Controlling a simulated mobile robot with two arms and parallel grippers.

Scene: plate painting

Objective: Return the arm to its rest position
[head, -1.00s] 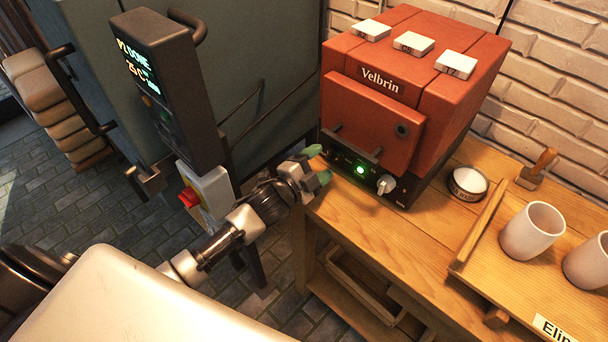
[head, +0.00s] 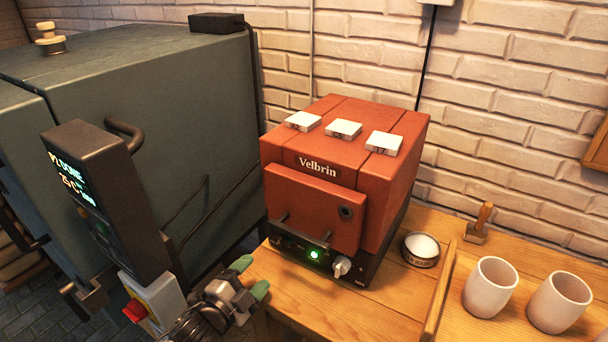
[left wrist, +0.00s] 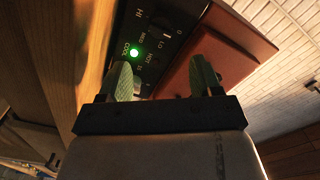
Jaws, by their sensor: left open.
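My left gripper (head: 252,278) is in the lower middle of the head view, at the left end of the wooden table, in front of the red Velbrin kiln (head: 345,170). Its green-tipped fingers are apart with nothing between them. In the left wrist view the two green fingers (left wrist: 162,80) stand apart before the kiln's control panel (left wrist: 150,50), with a lit green lamp and the word COOL near it. The kiln's door looks shut in the head view. My right gripper is not in view.
A large grey-green kiln (head: 180,110) stands at the left, with a display box (head: 100,190) and a red button (head: 134,311) near my left arm. On the table (head: 405,285) are a small round tin (head: 421,250), a stamp (head: 479,222) and two white cups (head: 490,287).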

